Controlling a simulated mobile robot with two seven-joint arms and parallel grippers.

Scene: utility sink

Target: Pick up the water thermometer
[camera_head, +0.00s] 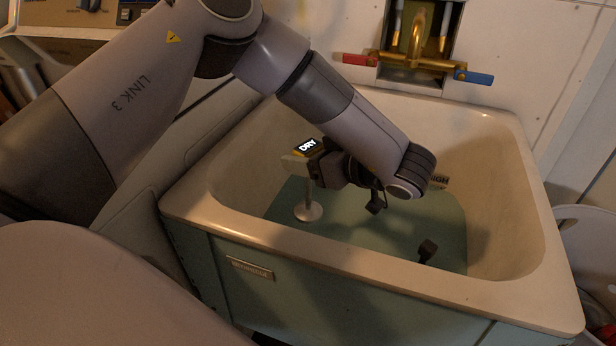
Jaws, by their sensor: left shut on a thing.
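The water thermometer (309,211) is over the left part of the sink, with a pale head, a thin stem and a round pale disc at its lower end. A small dark display by its head reads "DRY". My left gripper (319,168) reaches down into the sink from above and is shut on the thermometer near its head. The fingertips are partly hidden by the wrist and the dark gripper body. I cannot tell whether the disc touches the surface below it. My right gripper is not in view.
The cream sink (330,252) has a raised rim around my left forearm. Its bottom looks teal. A small dark object (427,249) shows inside at the right. A brass tap (416,50) with red and blue handles is on the wall behind. A white container (590,240) stands at right.

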